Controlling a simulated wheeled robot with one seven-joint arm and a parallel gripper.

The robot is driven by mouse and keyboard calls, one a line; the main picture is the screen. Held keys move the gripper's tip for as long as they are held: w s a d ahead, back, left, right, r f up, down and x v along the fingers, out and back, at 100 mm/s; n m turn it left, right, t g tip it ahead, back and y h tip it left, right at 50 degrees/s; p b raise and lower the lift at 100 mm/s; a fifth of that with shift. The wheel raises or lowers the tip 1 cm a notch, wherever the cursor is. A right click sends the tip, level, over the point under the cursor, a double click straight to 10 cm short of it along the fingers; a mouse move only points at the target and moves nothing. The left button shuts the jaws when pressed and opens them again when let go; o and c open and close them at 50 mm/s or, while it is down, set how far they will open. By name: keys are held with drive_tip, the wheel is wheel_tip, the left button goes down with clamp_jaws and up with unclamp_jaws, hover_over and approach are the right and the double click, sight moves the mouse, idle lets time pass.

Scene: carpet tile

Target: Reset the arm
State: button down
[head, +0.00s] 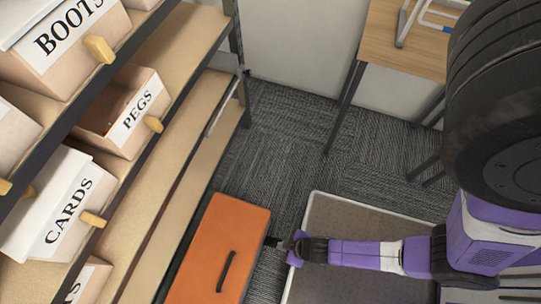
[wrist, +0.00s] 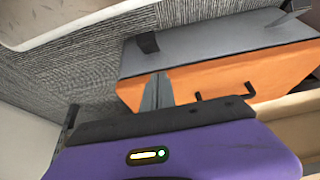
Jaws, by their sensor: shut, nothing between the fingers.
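My purple arm reaches left across the lower part of the head view. My gripper (head: 274,242) is at its end, beside the right edge of an orange box-like unit with a dark handle (head: 218,250). In the wrist view my gripper's grey fingers (wrist: 157,92) are together and hold nothing. They overlap the orange face (wrist: 225,80) in that picture, and I cannot tell whether they touch it. The unit's grey side and dark feet also show there.
A pale-rimmed grey tray or mat (head: 345,220) lies under my forearm. A wooden table (head: 410,45) with dark legs stands at the back. Carpet (head: 285,130) between them is clear.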

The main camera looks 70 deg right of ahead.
drive_tip(key=shift+s+r, duration=0.2)
drive_tip(key=shift+s, duration=0.45)
drive_tip(key=shift+s+r, duration=0.15)
drive_tip(key=shift+s, duration=0.5)
